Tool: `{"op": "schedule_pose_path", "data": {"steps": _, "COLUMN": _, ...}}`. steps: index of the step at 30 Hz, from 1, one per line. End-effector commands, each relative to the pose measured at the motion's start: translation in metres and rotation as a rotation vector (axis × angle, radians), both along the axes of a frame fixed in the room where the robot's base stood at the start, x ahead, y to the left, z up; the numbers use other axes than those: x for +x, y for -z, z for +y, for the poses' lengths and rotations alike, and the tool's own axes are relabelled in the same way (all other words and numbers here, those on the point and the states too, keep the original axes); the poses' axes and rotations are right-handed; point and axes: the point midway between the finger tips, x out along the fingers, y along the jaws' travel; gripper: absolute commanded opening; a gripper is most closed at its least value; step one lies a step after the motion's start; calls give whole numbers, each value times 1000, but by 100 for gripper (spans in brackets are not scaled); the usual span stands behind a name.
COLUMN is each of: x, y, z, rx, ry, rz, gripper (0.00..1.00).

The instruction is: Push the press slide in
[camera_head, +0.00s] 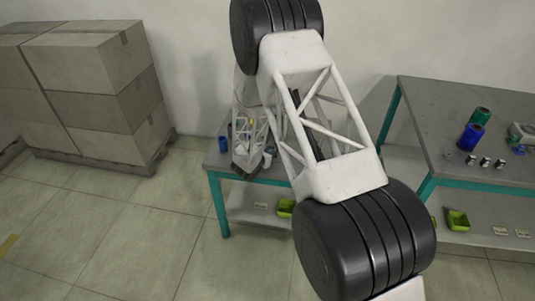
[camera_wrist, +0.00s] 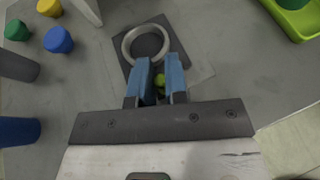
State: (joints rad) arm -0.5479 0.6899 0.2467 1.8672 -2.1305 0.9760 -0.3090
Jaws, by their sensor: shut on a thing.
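My gripper (camera_wrist: 160,65) shows in the wrist view with two blue fingers, close together around a small yellow-green piece (camera_wrist: 160,82). Most of that piece is hidden between the fingers. Just beyond the fingertips a pale grey ring (camera_wrist: 127,44) lies on a dark square plate (camera_wrist: 121,58). I cannot make out the press slide for certain in either view. In the head view my arm hides much of the small bench, and the fingers are too small to tell there.
Yellow (camera_wrist: 49,7), green (camera_wrist: 16,30) and blue (camera_wrist: 58,40) pegs stand left of the plate. A blue cylinder (camera_wrist: 18,132) is nearer. A green bin (camera_wrist: 297,20) is at upper right. The right-hand table (camera_head: 430,110) bears spools and small parts.

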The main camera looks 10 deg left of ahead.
Motion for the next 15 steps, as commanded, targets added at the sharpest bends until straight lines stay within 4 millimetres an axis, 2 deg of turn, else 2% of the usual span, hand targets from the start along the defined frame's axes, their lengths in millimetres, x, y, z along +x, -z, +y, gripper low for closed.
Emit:
{"op": "schedule_pose_path", "data": {"steps": 5, "x": 19, "y": 0, "z": -1, "rx": 1, "ry": 3, "rz": -1, "gripper": 0}}
{"op": "schedule_pose_path", "data": {"steps": 15, "x": 91, "y": 0, "z": -1, "rx": 2, "ry": 3, "rz": -2, "gripper": 0}}
